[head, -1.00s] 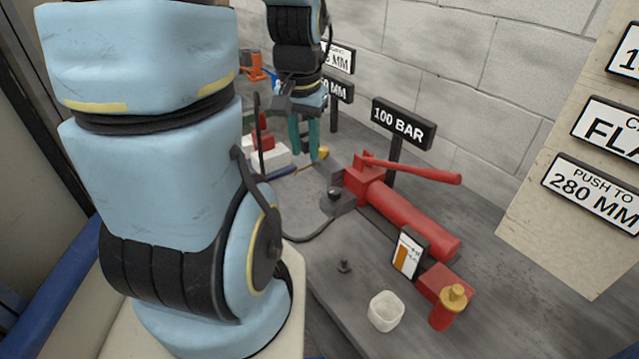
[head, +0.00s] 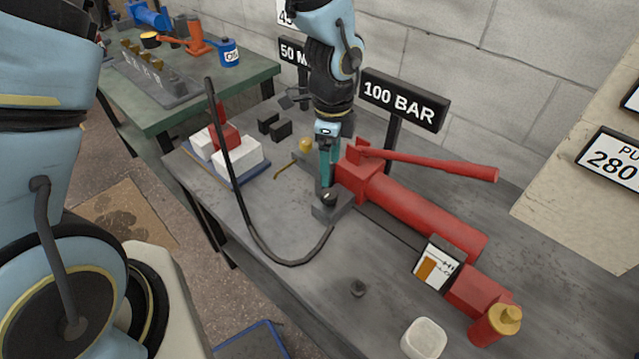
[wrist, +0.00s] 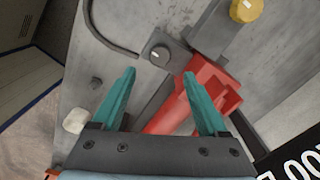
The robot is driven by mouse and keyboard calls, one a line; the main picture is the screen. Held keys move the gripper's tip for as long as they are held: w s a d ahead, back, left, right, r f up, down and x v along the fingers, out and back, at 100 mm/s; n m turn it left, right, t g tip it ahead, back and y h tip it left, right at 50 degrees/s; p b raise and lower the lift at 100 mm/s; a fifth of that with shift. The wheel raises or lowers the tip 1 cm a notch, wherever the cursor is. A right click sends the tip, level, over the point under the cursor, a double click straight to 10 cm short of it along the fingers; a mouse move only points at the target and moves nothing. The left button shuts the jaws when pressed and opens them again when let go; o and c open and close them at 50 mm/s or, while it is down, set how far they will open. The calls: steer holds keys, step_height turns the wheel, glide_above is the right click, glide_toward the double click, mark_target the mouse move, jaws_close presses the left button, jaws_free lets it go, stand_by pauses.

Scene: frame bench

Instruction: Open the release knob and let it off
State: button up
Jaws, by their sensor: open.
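The red hand pump (head: 425,215) lies on the grey bench with its long red lever (head: 430,165) above it. A dark round knob (head: 329,198), which looks like the release knob, sits on a grey block at the pump's left end. In the wrist view the knob (wrist: 160,54) shows a pale mark on top. My gripper (head: 327,183) points down over the knob. In the wrist view my gripper (wrist: 158,75) has its two teal fingers spread and empty, with the knob just beyond the tips, between their lines. I cannot tell whether the fingers touch it.
A black hose (head: 247,215) loops from the block. The 100 BAR sign (head: 403,101) stands behind the pump. A gauge card (head: 438,263), a white cup (head: 424,338) and a yellow-capped red fitting (head: 495,325) are at front right.

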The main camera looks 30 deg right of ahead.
mark_target(329, 194)
step_height(329, 194, down, 8)
steer(key=shift+f+p, duration=0.1)
steer(key=shift+p, duration=0.55)
steer(key=shift+c, duration=0.3)
jaws_close()
